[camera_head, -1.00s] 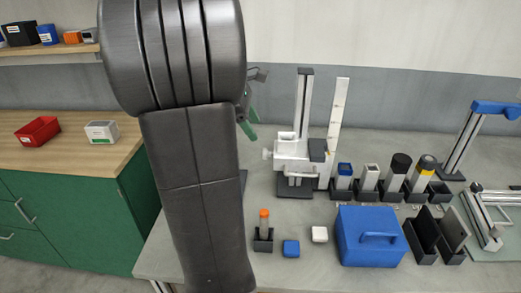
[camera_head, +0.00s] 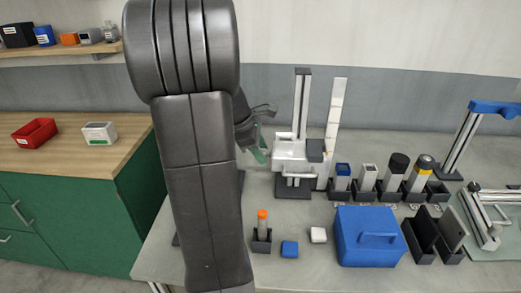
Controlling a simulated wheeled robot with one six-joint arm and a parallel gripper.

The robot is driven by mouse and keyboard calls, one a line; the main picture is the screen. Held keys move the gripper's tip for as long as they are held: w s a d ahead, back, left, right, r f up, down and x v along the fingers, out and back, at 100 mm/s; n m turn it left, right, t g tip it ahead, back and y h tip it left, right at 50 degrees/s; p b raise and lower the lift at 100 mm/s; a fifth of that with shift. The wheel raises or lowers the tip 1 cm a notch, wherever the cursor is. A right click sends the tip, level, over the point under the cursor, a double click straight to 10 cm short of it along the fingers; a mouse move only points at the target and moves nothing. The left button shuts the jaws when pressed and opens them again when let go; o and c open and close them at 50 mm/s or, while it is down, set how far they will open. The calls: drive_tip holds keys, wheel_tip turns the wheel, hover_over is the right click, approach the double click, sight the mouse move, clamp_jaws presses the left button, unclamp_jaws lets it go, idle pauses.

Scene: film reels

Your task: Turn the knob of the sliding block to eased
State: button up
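The sliding block (camera_head: 289,150) is a light grey carriage on an upright post (camera_head: 302,100) with a dark base, right of my arm. A dark block sits on its right side and a bar handle below. Its knob, on the left side, is hidden behind my gripper in this view. My gripper (camera_head: 262,150), dark with green fingers, is at the left edge of the sliding block, close to it. Whether it touches the knob, and whether its fingers are open or shut, I cannot tell.
A tall white scale (camera_head: 336,125) stands right of the post. Several holders with tubes and blocks line the bench to the right. An orange-capped tube (camera_head: 262,226), a blue cube (camera_head: 289,248), a white cube (camera_head: 318,235) and a blue box (camera_head: 368,245) are in front.

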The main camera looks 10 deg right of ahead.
drive_tip(key=c, duration=0.6)
drive_tip(key=shift+f+b, duration=0.15)
drive_tip(key=shift+b, duration=0.55)
drive_tip(key=m+t+h+b, duration=0.1)
drive_tip(key=t+b, duration=0.3)
drive_tip(key=b, duration=0.9)
drive_tip(key=s+f+m+t+h+b, duration=0.1)
drive_tip(key=t+h+b, duration=0.2)
drive_tip(key=b, duration=1)
drive_tip(key=m+t+h+b, duration=0.2)
drive_tip(key=t+b, duration=0.4)
drive_tip(key=b, duration=0.7)
drive_tip(key=shift+s+a+f, duration=0.2)
drive_tip(key=shift+f, duration=0.2)
drive_tip(key=shift+t+h+b, duration=0.3)
drive_tip(key=shift+h, duration=0.1)
drive_tip(key=o, duration=1)
drive_tip(key=shift+r, duration=0.1)
drive_tip(key=shift+c, duration=0.2)
